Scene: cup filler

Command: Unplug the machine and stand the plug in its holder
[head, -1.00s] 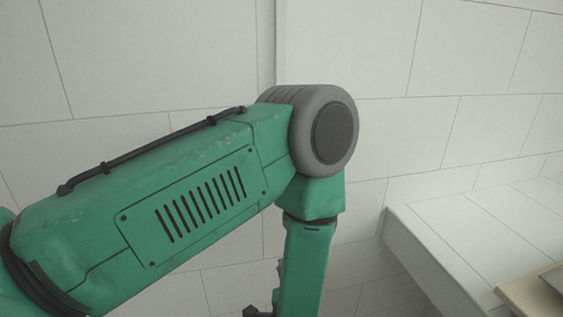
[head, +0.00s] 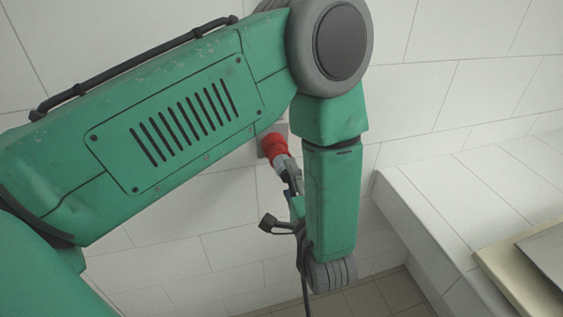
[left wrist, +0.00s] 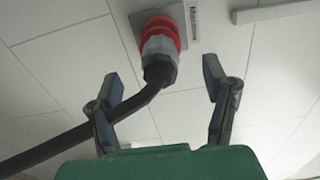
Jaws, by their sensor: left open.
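The plug (head: 282,163) is grey and sits in a red socket (head: 273,143) on the tiled wall, partly hidden behind my left arm in the head view. In the left wrist view the plug (left wrist: 159,66) points up into the red socket (left wrist: 158,33), and its black cable (left wrist: 85,131) bends away to the lower left. My left gripper (left wrist: 162,84) is open, its two fingers apart on either side and below the plug, not closed on it. In the head view my left gripper (head: 290,185) is mostly hidden by the arm. The plug holder cannot be made out.
A white tiled ledge (head: 480,195) runs along the right, with a cream-edged board (head: 510,280) at the lower right. A black cable hangs below my left arm. A small label strip (left wrist: 230,12) is on the wall beside the socket. The tiled floor (head: 370,300) shows below.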

